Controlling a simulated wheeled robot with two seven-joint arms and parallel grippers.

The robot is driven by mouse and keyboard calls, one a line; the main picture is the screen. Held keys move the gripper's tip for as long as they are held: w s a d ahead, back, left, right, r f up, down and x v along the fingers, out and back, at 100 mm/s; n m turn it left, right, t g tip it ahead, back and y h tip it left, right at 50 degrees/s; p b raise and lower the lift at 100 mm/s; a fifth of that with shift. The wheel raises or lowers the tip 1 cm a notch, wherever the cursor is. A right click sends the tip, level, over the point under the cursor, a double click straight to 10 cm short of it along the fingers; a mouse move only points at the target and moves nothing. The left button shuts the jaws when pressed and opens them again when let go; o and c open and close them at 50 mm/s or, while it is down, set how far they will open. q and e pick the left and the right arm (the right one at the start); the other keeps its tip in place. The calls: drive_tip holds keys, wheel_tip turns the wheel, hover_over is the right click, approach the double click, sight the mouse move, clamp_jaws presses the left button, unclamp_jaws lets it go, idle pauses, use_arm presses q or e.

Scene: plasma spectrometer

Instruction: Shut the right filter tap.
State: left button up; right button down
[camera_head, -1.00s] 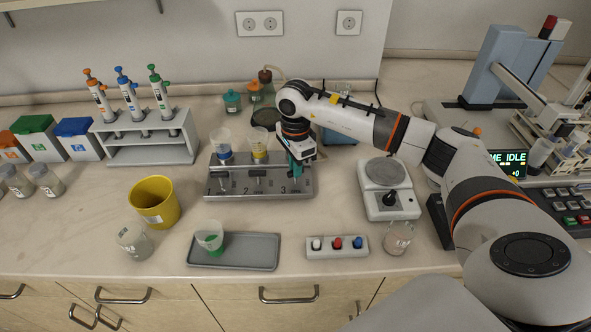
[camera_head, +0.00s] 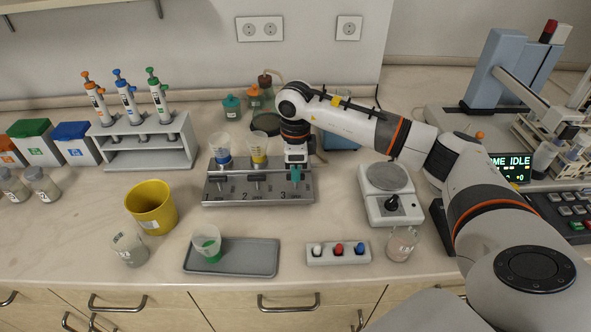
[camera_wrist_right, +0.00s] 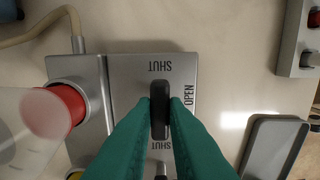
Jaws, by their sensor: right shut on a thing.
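The filter block (camera_head: 235,198) is a grey metal unit with positions marked 1, 2 and 3. My right gripper (camera_head: 296,170) is over the right tap, at position 3, pointing down. In the right wrist view its teal fingers (camera_wrist_right: 161,108) are shut on the black handle of the right tap (camera_wrist_right: 159,90). The handle lies in line with the two SHUT marks, and the OPEN mark is off to its right. In the head view the gripper hides this handle. The other two black tap handles, left (camera_head: 221,180) and middle (camera_head: 256,178), show crosswise. My left gripper is not in view.
Clear funnels with blue (camera_head: 221,148) and yellow (camera_head: 258,147) bases stand behind the block; a red-based one (camera_wrist_right: 58,110) shows in the wrist view. A balance (camera_head: 390,195) stands to the right. A grey tray (camera_head: 250,262) and a switch box (camera_head: 338,253) lie in front.

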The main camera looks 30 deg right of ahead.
drive_tip(key=shift+d+r, duration=0.1)
drive_tip(key=c, duration=1.4)
unclamp_jaws()
drive_tip(key=shift+c, duration=0.2)
drive_tip(key=shift+w+r, duration=0.1)
drive_tip(key=shift+r, duration=0.35)
wheel_tip(320, 180, up, 11)
drive_tip(key=b, duration=0.2)
drive_tip(key=shift+r, duration=0.1)
wheel_tip(320, 180, up, 8)
drive_tip(key=p, duration=0.6)
